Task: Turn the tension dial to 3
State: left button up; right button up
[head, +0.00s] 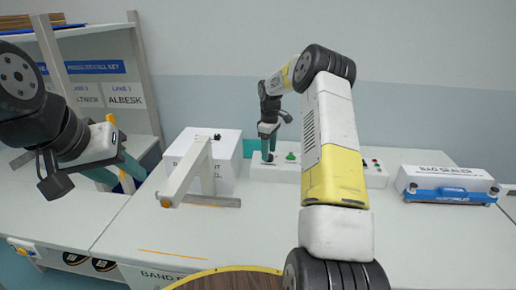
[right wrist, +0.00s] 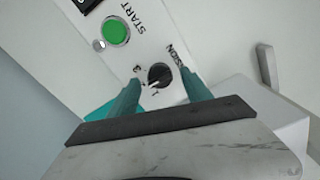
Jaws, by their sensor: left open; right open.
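The tension dial (right wrist: 159,74) is a small black knob on a white panel in the right wrist view. A white mark shows on it, and a "3" is printed beside it; the exact setting is too small to read. My right gripper (head: 268,149) is open over the left end of the white control box (head: 342,176). In the right wrist view its teal fingers stand on either side of the dial, apparently without closing on it. My left gripper (head: 127,171) is open and empty at the left, away from the dial.
A green START button (right wrist: 116,31) sits close to the dial. A white box (head: 228,160) with a pale arm (head: 188,173) stands left of the control box. A blue and white bag sealer (head: 448,184) stands at the right. The front table is mostly clear.

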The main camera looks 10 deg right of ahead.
jog(key=shift+f, duration=0.6)
grip_shut()
jog(key=shift+m, duration=0.3)
jog(key=m, duration=0.3)
jog(key=shift+m, duration=2.6)
